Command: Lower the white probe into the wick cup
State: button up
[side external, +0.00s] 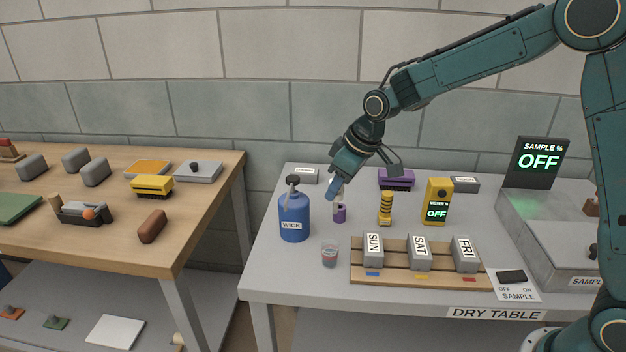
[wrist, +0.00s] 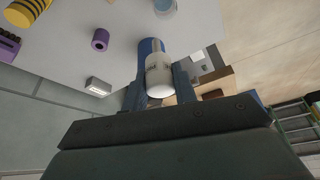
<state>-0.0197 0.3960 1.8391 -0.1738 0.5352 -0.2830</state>
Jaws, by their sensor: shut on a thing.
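My gripper (side external: 342,178) is above the back left of the grey table, tilted down to the left. The blue bottle (side external: 293,220) marked WICK stands to the left of my gripper, with a dark pump top.
A purple cylinder (side external: 340,214) stands below my gripper, near a yellow striped piece (side external: 385,210) and a yellow meter (side external: 438,203) reading OFF. A wooden rack (side external: 395,275) holds grey bricks marked SUN, SAT and FRI. The table's front left area is clear.

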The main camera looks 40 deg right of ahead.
aim_at(336, 202)
jog(key=shift+s+a+f, duration=0.4)
jog(key=shift+a+f, duration=0.05)
jog(key=shift+f, duration=0.3)
jog(key=shift+s+a+f, duration=0.35)
jog(key=shift+a+f, duration=0.05)
jog(key=shift+f, duration=0.3)
jog(key=shift+w+a, duration=0.15)
jog(key=shift+w, duration=0.15)
jog(key=shift+f, duration=0.15)
jog(key=shift+f, duration=2.45)
jog(key=shift+f, duration=1.95)
dwell(1.7)
